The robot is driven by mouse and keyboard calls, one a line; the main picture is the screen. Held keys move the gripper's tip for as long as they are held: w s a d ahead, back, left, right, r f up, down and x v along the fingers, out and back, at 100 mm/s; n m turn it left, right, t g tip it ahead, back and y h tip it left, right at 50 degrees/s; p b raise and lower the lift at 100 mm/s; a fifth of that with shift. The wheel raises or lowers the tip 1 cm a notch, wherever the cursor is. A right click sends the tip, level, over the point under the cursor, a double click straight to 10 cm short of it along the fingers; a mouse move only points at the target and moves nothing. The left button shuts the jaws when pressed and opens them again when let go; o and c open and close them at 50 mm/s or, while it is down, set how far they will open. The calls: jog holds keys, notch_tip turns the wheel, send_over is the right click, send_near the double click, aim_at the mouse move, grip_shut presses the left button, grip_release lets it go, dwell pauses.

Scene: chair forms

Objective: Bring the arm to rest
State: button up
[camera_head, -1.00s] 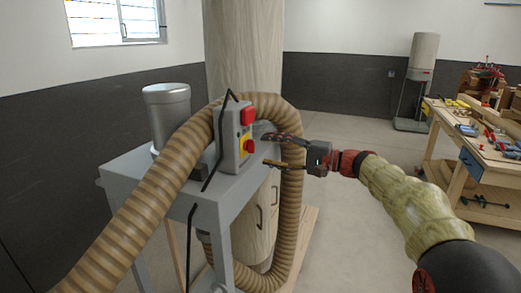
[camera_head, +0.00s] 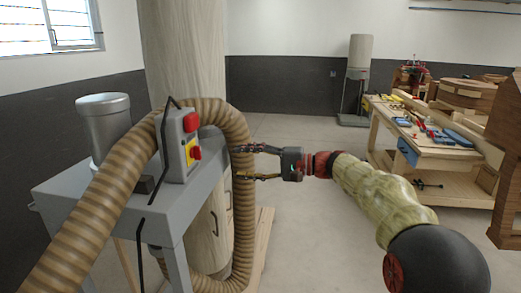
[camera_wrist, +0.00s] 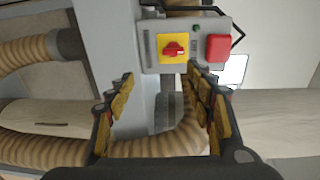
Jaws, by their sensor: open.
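My gripper (camera_head: 258,163) is open and empty, stretched leftward at the end of my arm in the head view. Its fingertips are close to the ribbed tan hose (camera_head: 238,130), and I cannot tell whether they touch it. In the wrist view my gripper (camera_wrist: 165,95) shows two spread fingers with yellowish pads and nothing held between them. The grey switch box (camera_head: 182,145) with a red button and a red knob on a yellow plate lies beyond the fingers. The switch box also shows in the wrist view (camera_wrist: 150,45).
A grey metal stand (camera_head: 185,190) bears the switch box and a metal cylinder (camera_head: 106,125). A tall pale wooden cylinder (camera_head: 185,60) stands behind. A workbench (camera_head: 430,150) with tools is at the right. Open floor (camera_head: 310,130) lies between stand and workbench.

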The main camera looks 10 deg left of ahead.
jog(key=s+d+f+m+h, duration=0.1)
jog(key=s+d+f+h, duration=0.25)
jog(key=f, duration=0.55)
jog(key=s+d+f+m+h, duration=0.1)
jog(key=s+d+f+h, duration=0.3)
jog(key=f, duration=0.5)
jog(key=s+d+n+t+h, duration=0.1)
jog(key=s+d+h, duration=0.2)
jog(key=s+d, duration=0.5)
jog(key=s+d+n+t+h, duration=0.1)
jog(key=s+d+h, duration=0.2)
jog(key=s+d, duration=0.5)
jog(key=s+d+n+t+h, duration=0.1)
jog(key=s+d+h, duration=0.2)
jog(key=s, duration=1.4)
jog(key=d, duration=0.4)
jog(key=shift+s+d+f+t+h, duration=0.3)
jog(key=shift+d+f+t+h, duration=0.05)
jog(key=shift+d+t, duration=0.05)
jog(key=shift+c, duration=1.1)
